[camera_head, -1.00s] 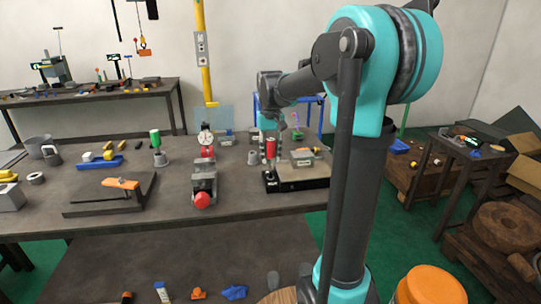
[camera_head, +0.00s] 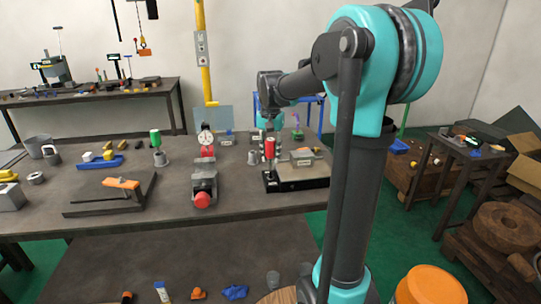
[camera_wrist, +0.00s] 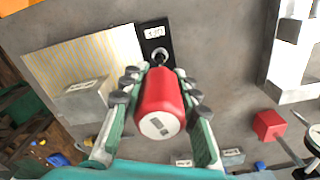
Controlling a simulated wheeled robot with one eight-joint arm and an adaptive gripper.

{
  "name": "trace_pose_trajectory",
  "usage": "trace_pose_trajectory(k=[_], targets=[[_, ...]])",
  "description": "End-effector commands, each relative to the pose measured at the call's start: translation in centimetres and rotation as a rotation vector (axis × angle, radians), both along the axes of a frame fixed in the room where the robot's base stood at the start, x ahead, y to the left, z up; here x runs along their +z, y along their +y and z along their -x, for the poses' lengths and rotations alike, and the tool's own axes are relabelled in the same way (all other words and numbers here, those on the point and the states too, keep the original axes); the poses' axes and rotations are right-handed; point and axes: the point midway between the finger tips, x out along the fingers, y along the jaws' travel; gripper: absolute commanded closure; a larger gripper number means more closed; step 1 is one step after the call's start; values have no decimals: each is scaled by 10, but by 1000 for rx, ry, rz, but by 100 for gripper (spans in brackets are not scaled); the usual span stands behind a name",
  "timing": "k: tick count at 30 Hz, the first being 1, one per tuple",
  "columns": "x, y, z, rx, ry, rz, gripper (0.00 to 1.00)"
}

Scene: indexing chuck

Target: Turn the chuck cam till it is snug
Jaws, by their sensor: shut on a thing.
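A red cylindrical handle (camera_head: 269,149) stands upright on a dark base (camera_head: 271,183) on the right part of the workbench. In the wrist view, the red handle (camera_wrist: 158,100) lies between both fingers of my gripper (camera_wrist: 158,76), which is shut on it. A black labelled plate (camera_wrist: 153,36) with a pale ring shows just beyond the handle. I cannot tell which part is the chuck cam itself; the lower end of the handle is hidden in the wrist view. In the head view, my gripper is small and hard to make out around the handle.
A grey labelled block (camera_head: 302,157) sits on the plate beside the handle. A vise with a red knob (camera_head: 202,200) and a dial gauge (camera_head: 206,138) stand to the left. A green-topped piece (camera_head: 155,138) is farther left. Bare bench (camera_head: 235,195) lies between the vise and the dark base.

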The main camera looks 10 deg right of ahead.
Motion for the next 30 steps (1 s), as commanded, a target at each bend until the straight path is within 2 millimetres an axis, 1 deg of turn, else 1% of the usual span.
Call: trace_pose_trajectory(k=[4,13,17,23,30], targets=[[0,0,0,-100,0,0,100],[0,0,0,-115,0,0,100],[0,0,0,-200,0,0,100],[0,0,0,-142,0,0,100],[6,0,0,-139,0,0,100]])
